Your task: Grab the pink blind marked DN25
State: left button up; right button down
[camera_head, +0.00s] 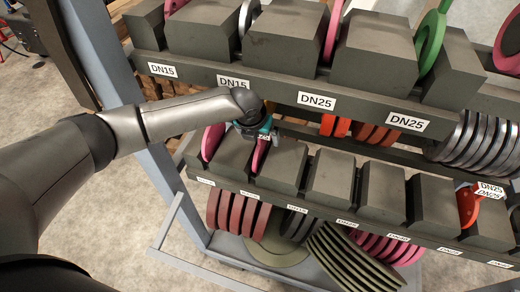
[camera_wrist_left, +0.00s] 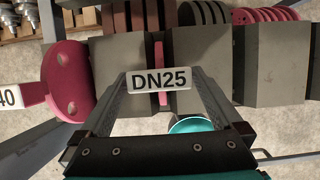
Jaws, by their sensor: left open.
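The pink blind (camera_wrist_left: 159,52) stands on edge in a slot between two grey blocks in the left wrist view, mostly hidden by them. A white tag reading DN25 (camera_wrist_left: 160,80) is at its near end. My left gripper (camera_wrist_left: 158,88) is open, with one finger on each side of the tag; I cannot tell whether they touch it. In the head view the pink blind (camera_head: 260,155) sits on the lower shelf, just below my left gripper (camera_head: 259,132), which partly covers its tag. My right gripper is not in view.
Another pink blind with a tag ending in 40 (camera_wrist_left: 65,82) is close on the left in the wrist view. A teal round piece (camera_wrist_left: 191,125) lies near the right finger. The upper shelf edge (camera_head: 300,98) is close above my gripper. Grey blocks (camera_head: 330,182) line the lower shelf.

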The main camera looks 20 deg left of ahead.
pick_arm(q)
jog(key=shift+w+b+x, duration=0.25)
jog(key=shift+b+x, duration=0.1)
jog(key=shift+x, duration=1.3)
jog(key=shift+r, duration=0.1)
grip_shut()
jog(key=shift+w+r, duration=0.15)
